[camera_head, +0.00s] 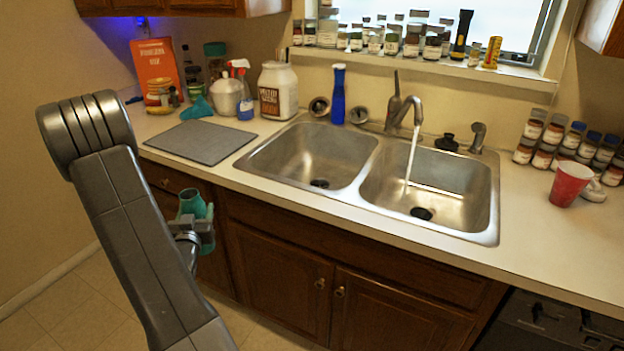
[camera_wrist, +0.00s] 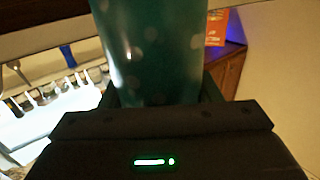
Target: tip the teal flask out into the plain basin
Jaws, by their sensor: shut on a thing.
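The teal flask (camera_head: 193,203) is in my gripper (camera_head: 203,232), in front of the cabinets and left of the sink in the head view. It looks roughly upright, with its mouth at the top. In the wrist view the spotted teal flask (camera_wrist: 150,50) stands between the fingers, and my gripper (camera_wrist: 160,98) is shut on it. Its contents are hidden. The sink has two metal basins. The left basin (camera_head: 305,158) is empty with no water running into it. The right basin (camera_head: 455,195) has water running into it from the faucet (camera_head: 405,110).
A grey mat (camera_head: 200,142) lies on the counter left of the sink. A blue bottle (camera_head: 338,95) and a white jug (camera_head: 278,92) stand behind the sink. A red cup (camera_head: 570,184) and several small jars are at right. The counter's front edge lies between flask and basins.

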